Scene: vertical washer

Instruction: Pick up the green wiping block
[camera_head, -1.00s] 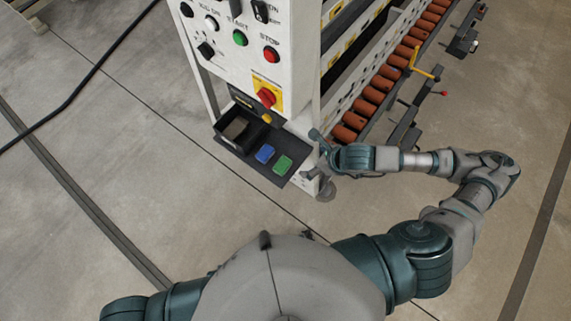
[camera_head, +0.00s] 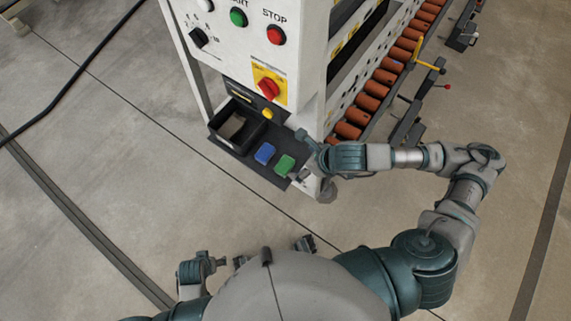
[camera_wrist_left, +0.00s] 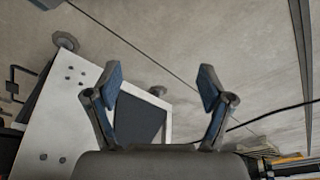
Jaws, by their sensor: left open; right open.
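The green wiping block (camera_head: 285,165) lies on the dark shelf (camera_head: 226,155) at the front of the white machine, right of a blue block (camera_head: 264,153). My right gripper (camera_head: 308,153) is open just right of the green block, near the shelf's right end. It appears apart from the block and holds nothing that I can see. The green block does not show there.
A black bin (camera_head: 237,127) stands on the shelf left of the blocks. Above is a control panel with a red stop button (camera_head: 276,35) and a red rotary switch (camera_head: 268,88). Orange rollers (camera_head: 366,102) run behind my right arm. Open floor lies in front.

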